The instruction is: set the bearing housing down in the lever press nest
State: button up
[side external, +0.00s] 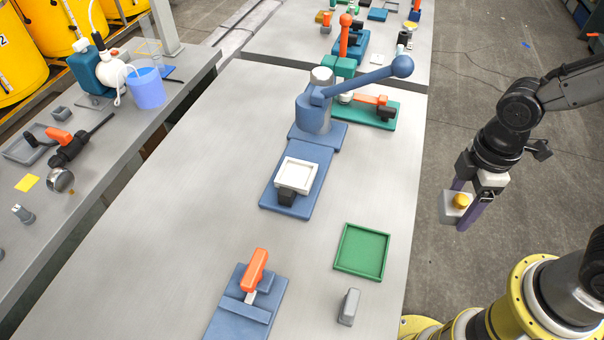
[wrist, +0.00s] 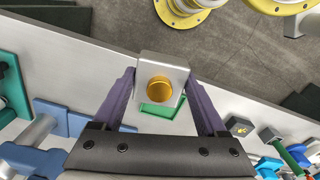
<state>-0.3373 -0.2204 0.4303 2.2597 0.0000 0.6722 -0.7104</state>
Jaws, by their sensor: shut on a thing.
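The bearing housing (side external: 454,206) is a light grey block with a round orange-gold centre. My gripper (side external: 467,208) is shut on it and holds it in the air, off the right edge of the table. In the wrist view the housing (wrist: 162,80) sits between the two purple fingers of my gripper (wrist: 160,92), its gold face toward the camera. The lever press (side external: 315,115) is blue with a long lever ending in a ball. Its nest (side external: 297,175) is a white square frame on the blue base plate, at mid table, and looks empty.
An empty green tray (side external: 362,250) lies near the table's right edge, with a small grey block (side external: 349,307) in front of it. A blue fixture with an orange handle (side external: 254,270) stands at the front. The press lever (side external: 365,80) reaches out to the right above the table.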

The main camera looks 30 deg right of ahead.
jog(key=shift+s, duration=0.1)
jog(key=w+a+r+m, duration=0.1)
jog(key=w+a+r, duration=0.15)
jog(key=w, duration=0.45)
jog(key=w+a+r, duration=0.2)
jog(key=w+a, duration=0.2)
jog(key=w, duration=0.3)
jog(key=w+a+r+m, duration=0.1)
jog(key=w+a+r, duration=0.1)
jog(key=w+a, duration=0.3)
jog(key=w+a+f, duration=0.7)
jog(key=w+f, duration=0.2)
jog(key=shift+w+f+n, duration=0.15)
jog(key=shift+w+n, duration=0.15)
jog(key=shift+w, duration=0.05)
jog(key=shift+f, duration=0.1)
jog(key=shift+f, duration=2.75)
